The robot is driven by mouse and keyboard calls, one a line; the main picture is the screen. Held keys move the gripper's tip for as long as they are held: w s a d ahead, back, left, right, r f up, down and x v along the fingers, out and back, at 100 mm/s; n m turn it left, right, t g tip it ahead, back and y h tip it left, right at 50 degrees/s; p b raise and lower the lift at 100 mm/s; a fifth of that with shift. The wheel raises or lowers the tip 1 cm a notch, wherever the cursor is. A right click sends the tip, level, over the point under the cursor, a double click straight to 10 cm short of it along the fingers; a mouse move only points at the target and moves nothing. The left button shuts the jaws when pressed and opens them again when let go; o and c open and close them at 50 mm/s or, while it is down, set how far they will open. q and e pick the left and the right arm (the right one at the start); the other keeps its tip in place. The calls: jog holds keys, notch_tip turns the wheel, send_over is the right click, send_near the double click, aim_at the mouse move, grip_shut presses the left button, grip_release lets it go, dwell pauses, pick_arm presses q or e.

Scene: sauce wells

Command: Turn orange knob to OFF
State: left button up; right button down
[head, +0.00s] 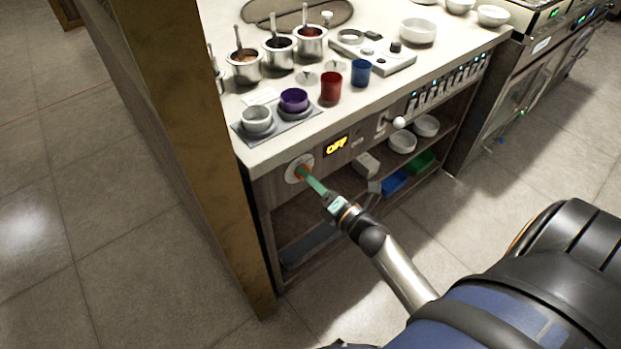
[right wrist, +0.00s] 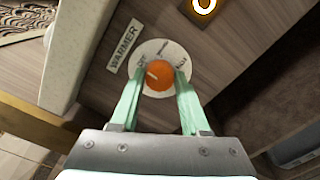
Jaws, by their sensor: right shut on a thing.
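The orange knob (right wrist: 159,76) sits on a round white dial plate (right wrist: 152,48) on the counter's wooden front panel. A pale mark shows on the left part of the knob's face; the small dial lettering is hard to read. A "WARMER" label (right wrist: 124,46) is beside the dial. My right gripper (right wrist: 158,83) has its green fingers on both sides of the knob and is shut on it. In the head view the gripper (head: 304,172) reaches the dial plate (head: 292,169) and mostly hides the knob. My left gripper is not in view.
On the counter above stand metal sauce pots (head: 245,66), a red cup (head: 331,86), a blue cup (head: 361,72) and a purple bowl (head: 294,99). A brown post (head: 190,130) rises left of the dial. Open shelves with white bowls (head: 402,142) lie below the panel.

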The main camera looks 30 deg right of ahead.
dwell(0.4)
jog(key=shift+c, duration=1.9)
grip_release()
jog(key=s+d, duration=0.1)
jog(key=s, duration=1.1)
jog(key=shift+s, duration=0.25)
jog(key=shift+w, duration=0.1)
